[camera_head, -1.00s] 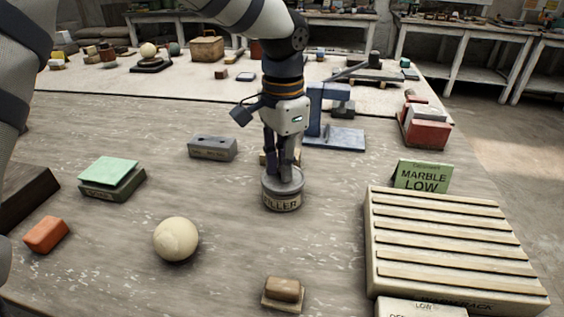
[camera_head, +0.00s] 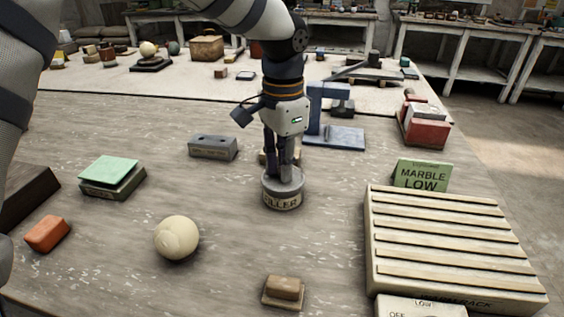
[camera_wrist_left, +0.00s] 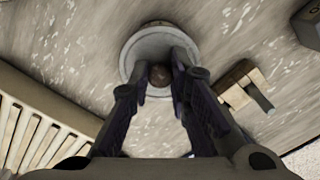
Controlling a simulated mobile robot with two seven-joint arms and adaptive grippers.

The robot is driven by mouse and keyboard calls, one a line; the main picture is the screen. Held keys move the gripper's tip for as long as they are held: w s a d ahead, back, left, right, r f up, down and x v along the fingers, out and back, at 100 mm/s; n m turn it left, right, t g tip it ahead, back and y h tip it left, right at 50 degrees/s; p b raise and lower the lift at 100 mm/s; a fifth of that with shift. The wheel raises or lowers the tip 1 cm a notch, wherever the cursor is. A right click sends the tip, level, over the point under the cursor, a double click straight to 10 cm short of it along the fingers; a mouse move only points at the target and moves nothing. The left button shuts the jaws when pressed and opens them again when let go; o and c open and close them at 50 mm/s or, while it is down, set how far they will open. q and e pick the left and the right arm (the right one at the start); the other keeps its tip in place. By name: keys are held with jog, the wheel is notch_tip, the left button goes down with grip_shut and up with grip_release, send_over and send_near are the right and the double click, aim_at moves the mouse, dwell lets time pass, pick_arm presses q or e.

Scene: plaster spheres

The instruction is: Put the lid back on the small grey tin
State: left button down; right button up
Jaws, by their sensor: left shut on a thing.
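The small grey tin (camera_head: 284,202), with a "FILLER" label on its front, stands upright on the worn table. Its round grey lid (camera_head: 270,184) is at the tin's top; from here it looks level, but I cannot tell whether it is fully seated. My left gripper (camera_head: 283,171) points straight down over the tin and is shut on the lid's knob. In the left wrist view, the brown knob (camera_wrist_left: 159,76) shows between the fingertips, above the pale disc of the lid (camera_wrist_left: 150,43). My right gripper is not in view.
A grey block (camera_head: 212,147) lies left behind the tin, and a blue stand (camera_head: 335,135) right behind it. A cream sphere (camera_head: 176,238) and a brown block on a small base (camera_head: 284,288) are nearer. A slatted rack (camera_head: 445,245) fills the right.

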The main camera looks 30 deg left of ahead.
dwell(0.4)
pick_arm(q)
jog(key=c, duration=0.9)
grip_release()
jog(key=shift+c, duration=0.2)
jog(key=shift+r, duration=3.5)
grip_shut()
jog(key=shift+f, duration=0.2)
